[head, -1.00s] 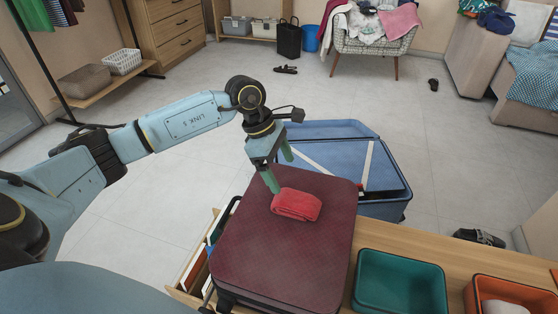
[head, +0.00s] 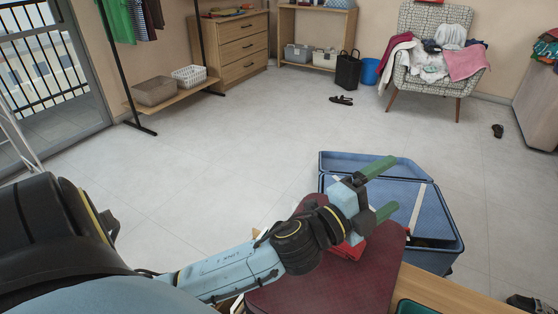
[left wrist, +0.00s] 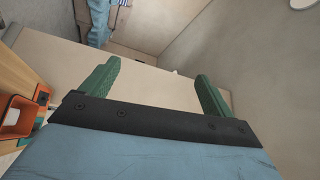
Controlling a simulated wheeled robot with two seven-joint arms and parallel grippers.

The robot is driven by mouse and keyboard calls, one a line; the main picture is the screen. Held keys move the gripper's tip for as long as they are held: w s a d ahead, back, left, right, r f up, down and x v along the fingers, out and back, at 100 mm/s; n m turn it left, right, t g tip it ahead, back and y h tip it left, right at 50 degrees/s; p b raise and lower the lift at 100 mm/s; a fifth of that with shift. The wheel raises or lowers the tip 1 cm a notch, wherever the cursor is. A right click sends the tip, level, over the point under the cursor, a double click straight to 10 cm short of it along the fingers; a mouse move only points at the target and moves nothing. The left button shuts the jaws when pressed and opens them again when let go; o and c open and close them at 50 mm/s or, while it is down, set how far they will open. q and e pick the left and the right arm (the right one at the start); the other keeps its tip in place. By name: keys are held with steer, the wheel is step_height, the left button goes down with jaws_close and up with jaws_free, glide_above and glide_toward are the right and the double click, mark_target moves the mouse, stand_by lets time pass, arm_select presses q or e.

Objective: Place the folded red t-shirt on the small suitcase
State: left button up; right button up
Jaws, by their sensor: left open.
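The folded red t-shirt (head: 347,250) lies on the dark red small suitcase (head: 325,289), partly hidden behind my left wrist and gripper. My left gripper (head: 389,187) is open and empty, raised above the suitcase and the t-shirt, with its green fingers spread and pointing right. In the left wrist view the two green fingers (left wrist: 155,82) are wide apart with nothing between them. My right gripper is not in view.
An open blue suitcase (head: 440,215) stands on the floor just behind. The wooden table edge (head: 450,290) and a green bin (head: 415,307) are at the front right. An armchair (head: 432,60) with clothes stands at the back. The middle floor is clear.

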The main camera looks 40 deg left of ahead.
arm_select(q)
steer(key=s+a+f+n+g+y, duration=0.2)
steer(key=s+f+n+g, duration=0.2)
steer(key=s+f+n, duration=0.1)
steer(key=s+a+f+n+g+y, duration=0.1)
steer(key=s+f+n+g+y, duration=0.1)
steer(key=s+f+n, duration=0.3)
steer(key=s+a+f+n+g+y, duration=0.2)
steer(key=s+f+n+g, duration=0.3)
steer(key=f, duration=0.3)
steer(key=shift+s+a+f+g, duration=0.15)
steer(key=shift+s+a+g, duration=0.15)
steer(key=shift+s, duration=0.1)
steer(key=s+g, duration=0.1)
steer(key=s, duration=0.1)
steer(key=s+f+n+g, duration=0.1)
steer(key=s, duration=0.1)
steer(key=s+d+f+g+h, duration=0.1)
steer(key=s, duration=0.2)
steer(key=shift+d+f+n, duration=0.1)
steer(key=shift+f+n, duration=0.1)
steer(key=shift+n, duration=0.2)
steer(key=shift+w, duration=0.1)
steer(key=shift+c, duration=0.5)
